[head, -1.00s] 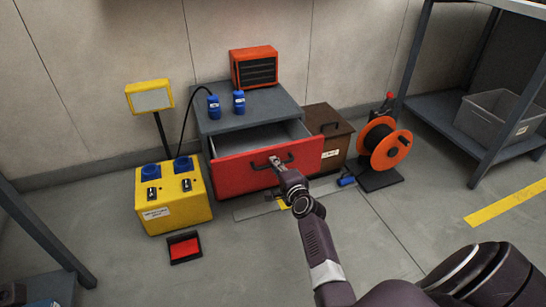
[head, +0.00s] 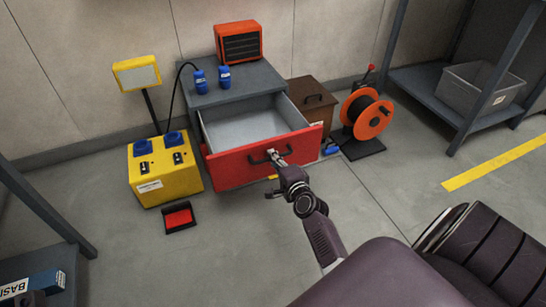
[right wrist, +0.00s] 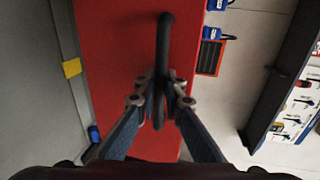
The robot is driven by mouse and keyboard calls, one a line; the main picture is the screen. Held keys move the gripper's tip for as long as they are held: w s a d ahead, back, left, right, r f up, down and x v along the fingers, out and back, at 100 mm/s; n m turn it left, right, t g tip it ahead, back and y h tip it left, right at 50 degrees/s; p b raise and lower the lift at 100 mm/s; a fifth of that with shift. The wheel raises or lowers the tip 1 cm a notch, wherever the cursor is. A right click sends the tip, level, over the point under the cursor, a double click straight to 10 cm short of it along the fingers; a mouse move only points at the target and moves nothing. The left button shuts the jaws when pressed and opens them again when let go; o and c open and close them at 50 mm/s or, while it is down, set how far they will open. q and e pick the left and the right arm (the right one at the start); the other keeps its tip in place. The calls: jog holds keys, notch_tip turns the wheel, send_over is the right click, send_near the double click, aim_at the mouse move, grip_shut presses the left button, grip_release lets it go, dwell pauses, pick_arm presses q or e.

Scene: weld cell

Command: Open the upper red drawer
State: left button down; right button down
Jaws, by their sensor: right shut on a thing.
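The upper red drawer (head: 230,168) of the grey cabinet (head: 235,86) stands pulled well out, and its empty-looking grey inside shows. Its dark bar handle (head: 258,160) is on the red front. My left gripper is not in view.
A yellow box (head: 165,180) with blue sockets stands left of the drawer, and a red-and-black tray (head: 180,218) lies on the floor. A brown box (head: 312,98) and an orange cable reel (head: 368,117) stand to the right. Floor in front is mostly clear.

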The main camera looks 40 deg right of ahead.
jog(key=c, duration=2.3)
grip_release()
jog(key=v, duration=1.2)
